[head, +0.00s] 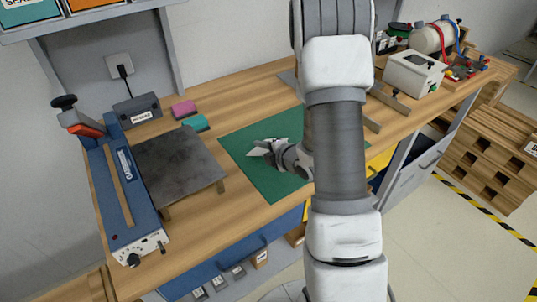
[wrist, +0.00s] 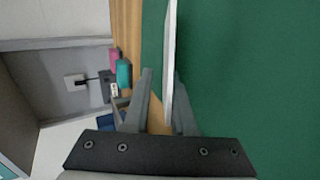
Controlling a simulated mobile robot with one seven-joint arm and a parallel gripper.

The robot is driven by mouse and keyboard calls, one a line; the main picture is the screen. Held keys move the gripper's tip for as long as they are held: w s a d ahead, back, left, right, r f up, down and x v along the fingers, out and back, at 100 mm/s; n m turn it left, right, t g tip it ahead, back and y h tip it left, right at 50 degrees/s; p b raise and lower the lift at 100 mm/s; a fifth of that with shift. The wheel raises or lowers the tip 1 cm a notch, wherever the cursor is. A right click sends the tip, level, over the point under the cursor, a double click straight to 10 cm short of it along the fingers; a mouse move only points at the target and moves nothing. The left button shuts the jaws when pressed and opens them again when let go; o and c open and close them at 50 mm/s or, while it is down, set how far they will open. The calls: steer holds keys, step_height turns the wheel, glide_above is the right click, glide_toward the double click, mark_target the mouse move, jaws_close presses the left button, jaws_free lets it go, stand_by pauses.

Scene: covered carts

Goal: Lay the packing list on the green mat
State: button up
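The packing list (wrist: 169,60) is a thin white sheet seen edge-on in the wrist view, running out between my gripper's (wrist: 162,85) two grey fingers. It lies close along the right finger, and a narrow gap seems to show beside the left one. Whether the fingers press on it is unclear. In the head view, my gripper (head: 270,148) is low over the left half of the green mat (head: 265,182), with a small bit of white (head: 258,151) at its tips. The green mat (wrist: 250,70) fills the right of the wrist view. My arm hides the mat's right part.
A blue sealing machine (head: 130,200) with a dark plate (head: 180,160) stands left of the mat. A pink block (head: 183,109) and a teal block (head: 196,123) lie behind it on the wooden bench. A white box (head: 414,75) stands at the far right. The mat's front is clear.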

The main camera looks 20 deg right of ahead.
steer(key=shift+p+v, duration=0.4)
steer(key=shift+v, duration=3.65)
steer(key=shift+f, duration=0.1)
step_height(320, 180, up, 8)
steer(key=s+p, duration=0.2)
steer(key=p, duration=0.9)
steer(key=shift+s+d+f, duration=0.2)
steer(key=shift+s+d, duration=0.05)
steer(key=shift+d, duration=0.05)
steer(key=shift+f, duration=0.1)
